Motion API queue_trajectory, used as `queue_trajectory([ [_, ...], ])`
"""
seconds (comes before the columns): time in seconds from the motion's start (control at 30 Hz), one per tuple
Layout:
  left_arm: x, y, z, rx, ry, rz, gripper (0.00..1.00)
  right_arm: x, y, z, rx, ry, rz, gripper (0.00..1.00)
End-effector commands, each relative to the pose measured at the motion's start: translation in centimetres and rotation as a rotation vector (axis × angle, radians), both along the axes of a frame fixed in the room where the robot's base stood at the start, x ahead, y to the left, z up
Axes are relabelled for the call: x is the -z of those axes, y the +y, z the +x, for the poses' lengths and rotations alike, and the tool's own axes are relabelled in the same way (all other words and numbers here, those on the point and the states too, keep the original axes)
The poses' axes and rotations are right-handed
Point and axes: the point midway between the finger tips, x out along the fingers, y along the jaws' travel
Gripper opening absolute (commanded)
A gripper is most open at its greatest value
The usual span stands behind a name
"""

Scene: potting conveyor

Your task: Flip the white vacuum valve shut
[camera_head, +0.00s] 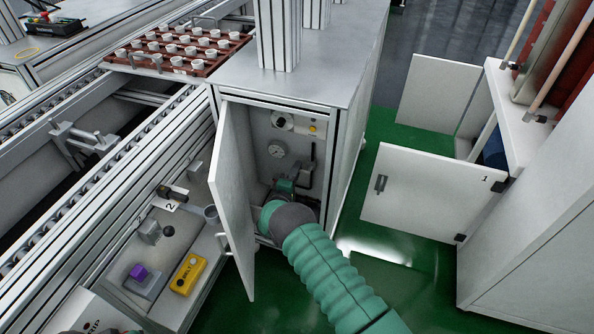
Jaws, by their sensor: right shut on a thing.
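The cabinet (345,130) under the grey top stands open in the middle of the view. My right arm reaches into it from the lower right. My right gripper (286,187) is low inside the cabinet, shut on a small part among the pipe fittings. The gripper and wrist hide most of that part, so I cannot clearly make out the white vacuum valve or its handle position.
The open cabinet door (232,190) stands close to the left of my wrist. Left of it is a sloped panel with a yellow box (188,274) and a purple block (139,272). A white door marked 1 (425,195) stands open at right, with green floor between.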

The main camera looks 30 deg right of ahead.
Motion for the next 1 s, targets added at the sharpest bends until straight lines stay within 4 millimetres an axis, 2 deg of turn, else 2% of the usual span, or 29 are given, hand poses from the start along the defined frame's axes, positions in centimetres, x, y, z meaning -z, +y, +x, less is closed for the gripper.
queue_trajectory([
  [0.03, 0.13, 0.00, 0.00, 0.000, 0.000, 0.000, 0.35, 0.51, 0.48, 0.05, -0.008, 0.013, 0.002, 0.00],
  [0.53, 0.17, 0.00, 0.00, 0.000, 0.000, 0.000, 0.35, 0.69, 0.54, 0.03, -0.009, 0.031, -0.010, 0.00],
  [0.57, 0.17, 0.00, 0.00, 0.000, 0.000, 0.000, 0.35, 0.70, 0.54, 0.03, -0.009, 0.031, -0.010, 0.15],
  [0.7, 0.17, 0.00, 0.00, 0.000, 0.000, 0.000, 0.35, 0.58, 0.41, 0.00, -0.007, 0.029, -0.011, 0.33],
  [1.0, 0.09, 0.00, 0.00, 0.000, 0.000, 0.000, 0.35, 0.28, 0.24, -0.07, -0.003, 0.025, -0.014, 0.35],
])
